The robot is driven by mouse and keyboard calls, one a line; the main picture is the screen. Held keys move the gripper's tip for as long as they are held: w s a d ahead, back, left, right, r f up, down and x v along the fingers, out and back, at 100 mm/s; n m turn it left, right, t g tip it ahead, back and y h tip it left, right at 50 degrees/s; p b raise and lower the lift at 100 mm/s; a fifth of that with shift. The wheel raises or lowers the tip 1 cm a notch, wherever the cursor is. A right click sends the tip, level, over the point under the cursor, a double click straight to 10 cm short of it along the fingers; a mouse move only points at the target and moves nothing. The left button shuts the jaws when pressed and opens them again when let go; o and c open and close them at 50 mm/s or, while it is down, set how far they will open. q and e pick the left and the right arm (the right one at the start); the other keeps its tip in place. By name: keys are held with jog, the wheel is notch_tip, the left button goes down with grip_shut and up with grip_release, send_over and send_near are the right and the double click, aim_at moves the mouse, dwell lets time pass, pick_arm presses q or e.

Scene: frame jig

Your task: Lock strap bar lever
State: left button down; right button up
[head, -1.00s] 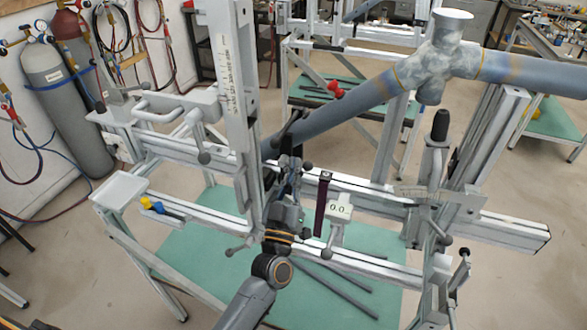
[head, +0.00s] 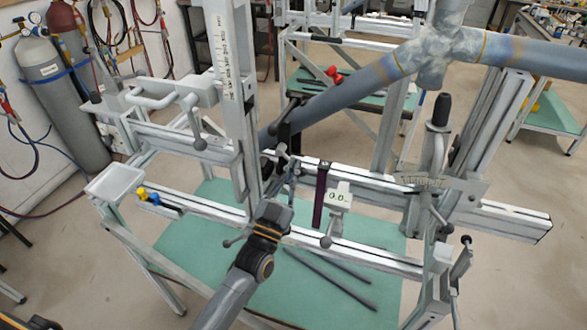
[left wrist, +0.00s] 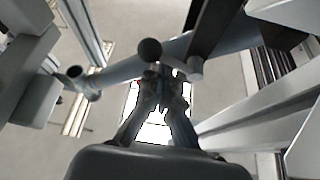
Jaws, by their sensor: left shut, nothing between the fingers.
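My left gripper (head: 291,178) reaches in from below to the dark clamp parts under the sloping grey tube (head: 350,98). In the left wrist view its fingers (left wrist: 162,84) are together, with nothing seen between them. A lever with a black ball knob (left wrist: 150,52) shows just beyond the fingertips, close to them; whether they touch I cannot tell. A dark strap bar (left wrist: 214,32) crosses the tube there; it also shows in the head view (head: 287,131). Whether the lever is locked is not clear. My right gripper is not in view.
A white upright post (head: 232,100) stands left of my gripper. Frame rails (head: 385,262) cross in front. Loose rods (head: 330,280) lie on the green board (head: 205,250) below.

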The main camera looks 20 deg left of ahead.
pick_arm(q)
jog(key=shift+a+f, duration=0.3)
jog(key=shift+f, duration=0.3)
dwell(0.5)
